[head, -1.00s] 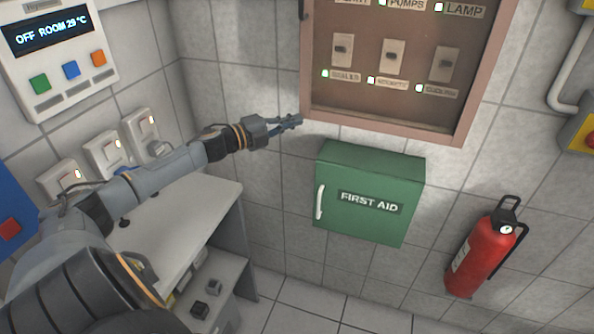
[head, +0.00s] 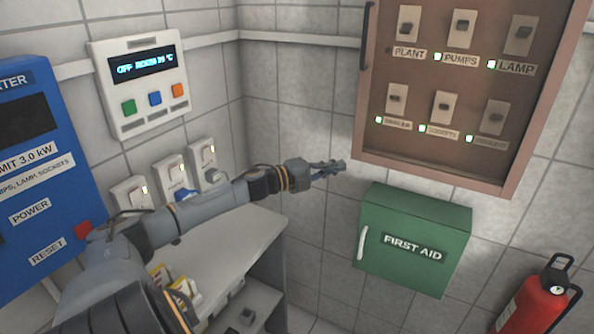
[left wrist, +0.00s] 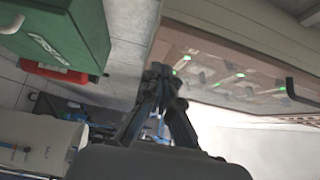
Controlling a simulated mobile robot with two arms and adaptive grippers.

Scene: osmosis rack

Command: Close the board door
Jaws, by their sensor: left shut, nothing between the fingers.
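The board (head: 437,170) is a brown framed wall cabinet at the upper right of the head view, with two rows of labelled switches. A dark upright handle (head: 366,38) is on its left edge. The door appears to lie flat over the switches; I cannot tell whether it is fully closed. In the left wrist view the board (left wrist: 215,75) is at the upper right, with its handle (left wrist: 291,88) sticking out. My left gripper (head: 338,166) is shut and empty, near the board's lower left corner and above the first aid box. My right gripper is not in view.
A green first aid box (head: 415,225) hangs under the board. A red fire extinguisher (head: 533,308) is at the lower right. A white control panel (head: 140,85), wall switches (head: 170,175), a blue heater unit (head: 30,150) and a grey bench (head: 235,245) are on the left.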

